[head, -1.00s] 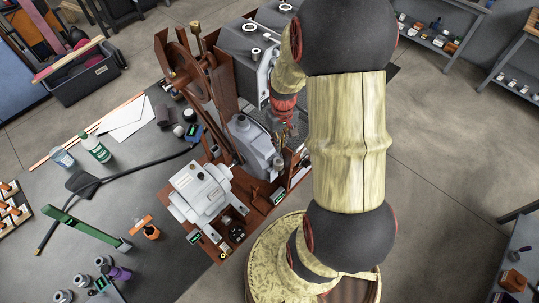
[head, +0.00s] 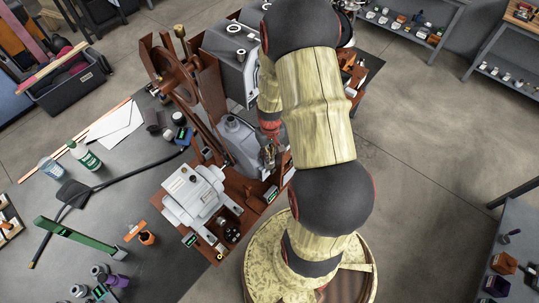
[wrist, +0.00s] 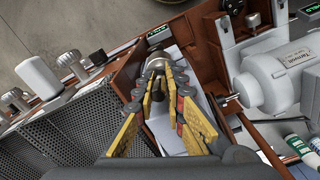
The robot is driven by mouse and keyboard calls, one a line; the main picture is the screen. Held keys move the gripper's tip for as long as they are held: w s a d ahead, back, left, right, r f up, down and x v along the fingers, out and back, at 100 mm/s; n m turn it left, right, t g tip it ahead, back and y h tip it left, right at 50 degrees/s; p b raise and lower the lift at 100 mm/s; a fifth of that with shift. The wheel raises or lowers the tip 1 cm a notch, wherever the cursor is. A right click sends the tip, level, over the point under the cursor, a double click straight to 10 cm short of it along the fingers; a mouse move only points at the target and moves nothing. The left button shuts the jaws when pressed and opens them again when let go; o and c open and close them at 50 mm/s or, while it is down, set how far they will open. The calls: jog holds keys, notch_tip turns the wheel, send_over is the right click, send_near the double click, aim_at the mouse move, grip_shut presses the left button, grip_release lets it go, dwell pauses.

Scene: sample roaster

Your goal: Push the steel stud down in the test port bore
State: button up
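My gripper (wrist: 158,72) has yellow fingers that converge toward their tips in the wrist view; whether the tips touch is unclear. A rounded steel piece (wrist: 154,51) shows just beyond the fingertips. I cannot tell whether it is the steel stud or whether the fingers touch it. The test port bore cannot be made out in either view. In the head view my gripper (head: 269,151) is small and partly hidden by my arm, close to the right side of the grey housing (head: 239,137) of the roaster.
A white motor-like unit (head: 192,195) stands on the brown base plate; it also shows in the wrist view (wrist: 275,80). A dark perforated tray (wrist: 85,105) lies left of my fingers. A green bottle (head: 86,155) and a black crate (head: 75,82) are at the left.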

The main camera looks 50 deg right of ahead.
jog(key=shift+o, duration=0.7)
jog(key=shift+s+f, duration=0.1)
jog(key=shift+f, duration=0.3)
jog(key=shift+a+r, duration=0.1)
jog(key=shift+r, duration=0.05)
